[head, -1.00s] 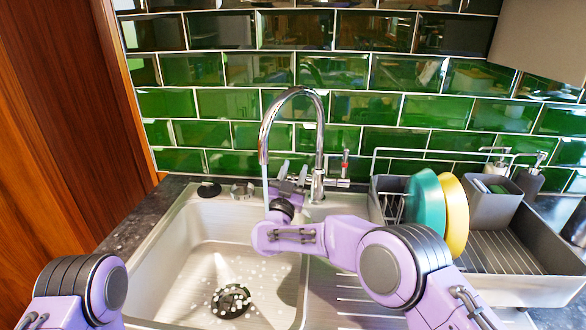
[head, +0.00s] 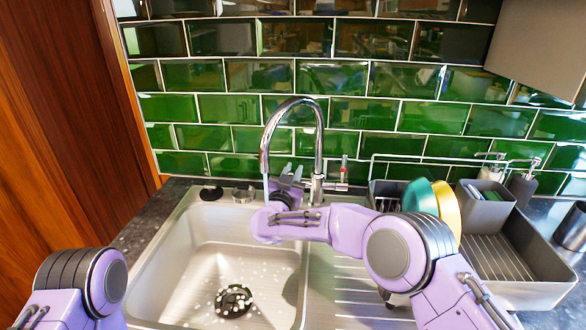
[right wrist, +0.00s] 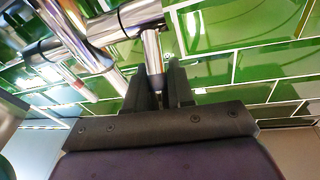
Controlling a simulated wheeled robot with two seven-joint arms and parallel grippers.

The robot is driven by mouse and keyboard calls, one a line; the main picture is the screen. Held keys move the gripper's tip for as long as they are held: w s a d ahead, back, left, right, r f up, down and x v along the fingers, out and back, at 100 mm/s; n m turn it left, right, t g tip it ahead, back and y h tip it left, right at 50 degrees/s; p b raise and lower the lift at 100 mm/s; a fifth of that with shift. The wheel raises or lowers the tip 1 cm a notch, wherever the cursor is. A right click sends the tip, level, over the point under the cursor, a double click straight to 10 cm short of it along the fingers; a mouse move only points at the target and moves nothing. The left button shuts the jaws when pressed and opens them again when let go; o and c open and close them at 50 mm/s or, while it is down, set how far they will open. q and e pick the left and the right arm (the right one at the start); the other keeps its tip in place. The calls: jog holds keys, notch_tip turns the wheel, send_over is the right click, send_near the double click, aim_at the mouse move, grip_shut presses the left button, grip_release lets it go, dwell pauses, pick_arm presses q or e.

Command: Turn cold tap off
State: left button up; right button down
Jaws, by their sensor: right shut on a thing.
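The chrome tap (head: 318,150) stands behind the sink with a tall curved spout over the basin. My right gripper (head: 288,180) is at the left side of the tap body. In the right wrist view my right gripper (right wrist: 164,88) is shut on a chrome lever, the cold tap handle (right wrist: 152,52), with a dark finger on each side. In the head view this handle is mostly hidden by the gripper. The other handle (head: 343,170), with a red mark, sticks up at the right. A thin pale stream appears below the spout. My left gripper is out of view.
The steel sink (head: 165,262) has a drain (head: 233,301) with pale droplets around it. A dish rack (head: 505,262) with a teal plate (head: 421,197) and a yellow plate (head: 447,208) stands at the right. A green tiled wall (head: 330,76) is close behind the tap.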

jog(key=w+r+g+p, duration=0.1)
jog(key=g+p, duration=0.1)
jog(key=p, duration=0.1)
jog(key=shift+d+y, duration=0.1)
jog(key=shift+y, duration=0.2)
jog(key=shift+w+n+g+y+p, duration=0.35)
jog(key=shift+g+p, duration=0.35)
jog(key=shift+p, duration=0.25)
jog(key=shift+w+d+f+g+p, duration=0.1)
jog(key=shift+w+g+p, duration=0.1)
jog(key=shift+g+p, duration=0.15)
jog(key=c, duration=1.1)
grip_release()
